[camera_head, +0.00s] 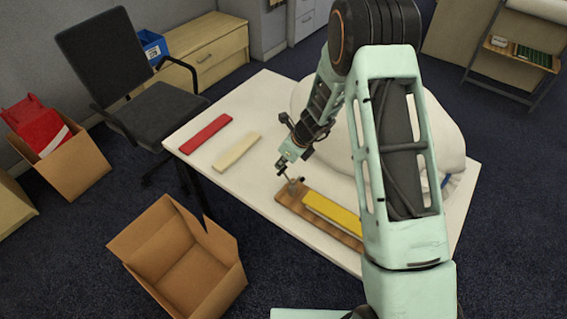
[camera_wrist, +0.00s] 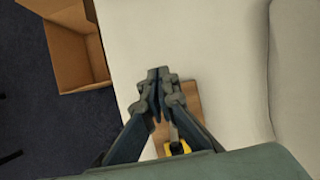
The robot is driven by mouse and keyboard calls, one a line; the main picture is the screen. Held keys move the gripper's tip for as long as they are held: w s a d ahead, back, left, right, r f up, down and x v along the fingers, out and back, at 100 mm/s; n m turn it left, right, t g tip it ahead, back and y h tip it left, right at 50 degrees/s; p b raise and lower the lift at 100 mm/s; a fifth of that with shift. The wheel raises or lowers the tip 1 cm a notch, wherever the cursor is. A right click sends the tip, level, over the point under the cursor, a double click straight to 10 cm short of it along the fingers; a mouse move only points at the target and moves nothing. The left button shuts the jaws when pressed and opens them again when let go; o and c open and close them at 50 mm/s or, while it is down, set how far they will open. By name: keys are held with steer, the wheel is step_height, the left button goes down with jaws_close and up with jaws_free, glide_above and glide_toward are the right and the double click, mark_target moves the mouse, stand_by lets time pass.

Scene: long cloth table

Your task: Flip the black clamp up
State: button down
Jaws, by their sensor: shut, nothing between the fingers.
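A brown wooden board (camera_head: 286,196) lies on the white table with a yellow bar (camera_head: 332,211) on top. A small greyish upright part, which looks like the clamp (camera_head: 293,185), stands at the board's left end; its details and pose are too small to tell. My gripper (camera_head: 282,167) is just above this end, pointing down, shut and empty. In the wrist view its closed fingers (camera_wrist: 160,76) cover part of the board (camera_wrist: 188,98). A grey strip and a yellow piece (camera_wrist: 175,148) show behind the fingers. I cannot tell whether the fingers touch the clamp.
A red bar (camera_head: 206,134) and a cream bar (camera_head: 236,148) lie on the white table (camera_head: 258,106). A large white bulky object (camera_head: 440,140) fills the right of the table, behind my arm. An open cardboard box (camera_head: 185,262) stands on the floor in front.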

mark_target(284, 169)
steer(key=shift+w+a+f, duration=0.2)
steer(key=shift+a+f, duration=0.05)
steer(key=shift+w+a+f, duration=0.1)
stand_by(0.6)
steer(key=p+v, duration=0.2)
steer(key=v, duration=0.2)
steer(key=shift+w+p, duration=0.1)
steer(key=shift+p, duration=0.3)
step_height(284, 169, up, 10)
steer(key=w+a, duration=0.1)
steer(key=a, duration=0.1)
steer(key=shift+w+a+f, duration=0.25)
steer(key=shift+a, duration=0.05)
